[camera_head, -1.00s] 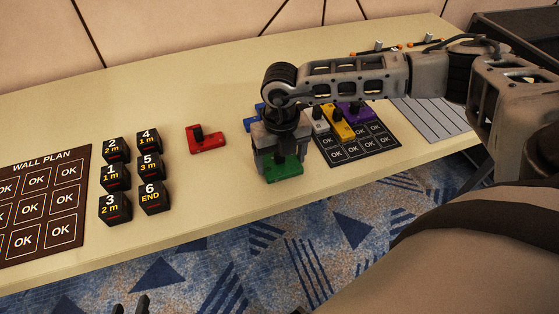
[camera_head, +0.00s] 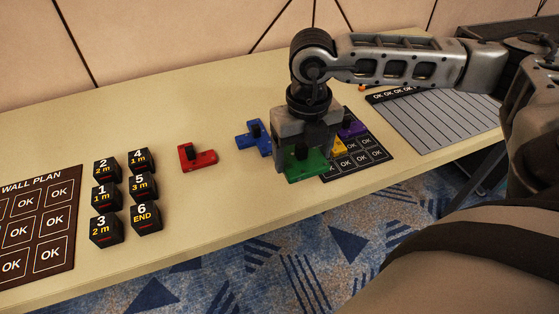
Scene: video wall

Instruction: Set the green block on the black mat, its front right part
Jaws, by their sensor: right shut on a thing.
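The green block (camera_head: 306,168) is held in my right gripper (camera_head: 304,150), whose jaws are shut on it. The block is at the left edge of the black mat (camera_head: 373,153) and covers part of its front left. I cannot tell how high it is above the table. The mat has OK squares. A purple block (camera_head: 351,128) and a yellow block (camera_head: 338,146) are on it, partly hidden by my gripper. My left gripper does not show.
A blue block (camera_head: 253,138) and a red block (camera_head: 199,158) lie on the table to the left. Several black numbered cubes (camera_head: 141,189) stand beside the brown wall plan board (camera_head: 38,222). A grey lined sheet (camera_head: 440,120) lies right of the mat. The mat's front right shows bare.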

